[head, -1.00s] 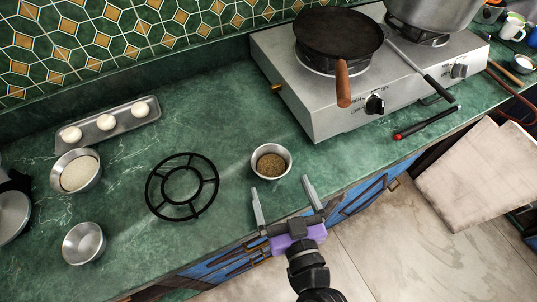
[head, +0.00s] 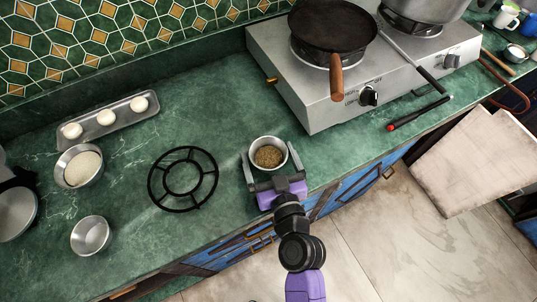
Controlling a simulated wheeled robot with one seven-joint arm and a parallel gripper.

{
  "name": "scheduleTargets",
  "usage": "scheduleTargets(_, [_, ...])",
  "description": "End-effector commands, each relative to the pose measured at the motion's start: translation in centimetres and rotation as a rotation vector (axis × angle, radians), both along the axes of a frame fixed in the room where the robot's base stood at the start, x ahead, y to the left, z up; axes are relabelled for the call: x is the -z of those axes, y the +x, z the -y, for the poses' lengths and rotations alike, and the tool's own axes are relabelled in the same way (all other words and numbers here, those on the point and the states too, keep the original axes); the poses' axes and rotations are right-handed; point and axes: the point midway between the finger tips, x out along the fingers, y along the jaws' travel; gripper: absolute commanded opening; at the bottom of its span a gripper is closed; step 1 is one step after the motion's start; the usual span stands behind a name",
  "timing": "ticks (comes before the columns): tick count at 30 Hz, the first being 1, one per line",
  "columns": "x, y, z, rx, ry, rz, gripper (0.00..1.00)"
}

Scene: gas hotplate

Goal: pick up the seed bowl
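The seed bowl (head: 268,153) is a small round metal bowl with brown seeds in it. It stands upright on the green counter, in front of the hotplate's left end. My gripper (head: 270,160) is at the bowl, with one finger on its left side and one on its right side. The fingers are apart with the bowl between them. A small gap seems to show at the right finger; I cannot tell whether either finger touches the bowl. The gripper's purple body is at the near side of the bowl.
A black pan-support ring (head: 183,180) lies left of the bowl. A steel gas hotplate (head: 330,95) with a frying pan (head: 333,35) stands behind right. A red-tipped lighter (head: 418,114) lies right.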

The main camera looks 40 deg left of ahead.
Motion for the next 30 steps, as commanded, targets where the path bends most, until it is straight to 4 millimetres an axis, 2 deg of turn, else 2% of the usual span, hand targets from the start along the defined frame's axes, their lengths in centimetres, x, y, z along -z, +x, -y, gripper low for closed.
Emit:
scheduleTargets(1, [0.0,0.0,0.0,0.0,0.0,0.0,0.85])
scheduleTargets(6, [0.0,0.0,0.0,0.0,0.0,0.0,0.52])
scheduleTargets(9, [0.0,0.0,0.0,0.0,0.0,0.0,0.35])
scheduleTargets(20, [-0.7,0.0,0.0,0.0,0.0,0.001,0.35])
scheduleTargets(26, [-3.3,0.0,0.0,0.001,0.002,0.003,0.35])
scheduleTargets(30, [-6.5,0.0,0.1,0.001,0.002,0.005,0.35])
